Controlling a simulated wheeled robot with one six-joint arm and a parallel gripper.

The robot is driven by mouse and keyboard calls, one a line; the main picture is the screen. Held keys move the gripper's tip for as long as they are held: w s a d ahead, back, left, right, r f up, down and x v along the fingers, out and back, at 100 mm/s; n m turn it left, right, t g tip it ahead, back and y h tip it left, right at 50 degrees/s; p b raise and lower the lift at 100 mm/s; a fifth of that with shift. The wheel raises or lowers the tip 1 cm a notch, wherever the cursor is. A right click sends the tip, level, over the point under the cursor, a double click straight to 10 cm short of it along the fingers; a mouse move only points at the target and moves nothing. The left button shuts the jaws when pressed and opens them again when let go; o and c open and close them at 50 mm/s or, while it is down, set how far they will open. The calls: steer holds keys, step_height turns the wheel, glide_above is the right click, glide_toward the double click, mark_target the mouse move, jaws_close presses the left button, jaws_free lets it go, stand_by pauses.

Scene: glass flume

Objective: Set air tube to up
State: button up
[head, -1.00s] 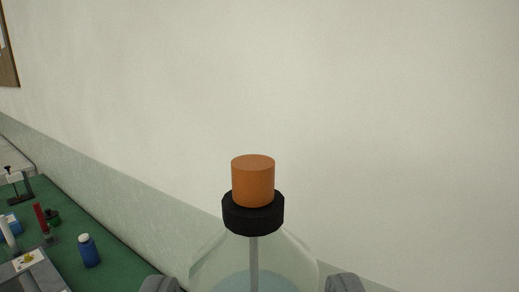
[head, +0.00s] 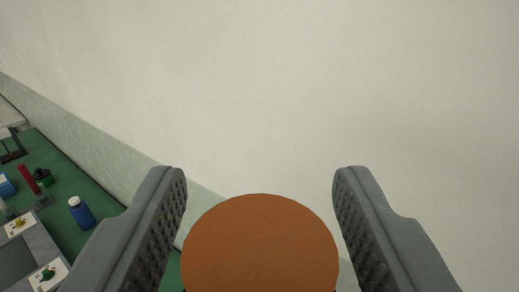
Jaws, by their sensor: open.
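The orange round top (head: 260,245) of the air tube fills the bottom middle of the head view, seen from nearly above and close. My gripper (head: 260,185) is open, with one grey finger on each side of the orange top and a visible gap on both sides. The black collar, the glass vessel and the tube below the top are hidden now. I cannot tell how high the top stands above the collar.
A green bench (head: 62,180) runs along the wall at the left. On it stand a blue bottle (head: 82,213), a red upright item (head: 29,180) and a grey tray (head: 40,243) with small cards. The pale wall (head: 260,80) lies behind and is bare.

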steer(key=shift+w, duration=0.45)
jaws_close()
steer(key=shift+s+r, duration=0.1)
steer(key=shift+r, duration=1.65)
jaws_free()
steer(key=s, duration=1.7)
steer(key=shift+s, duration=0.15)
steer(key=shift+f, duration=0.1)
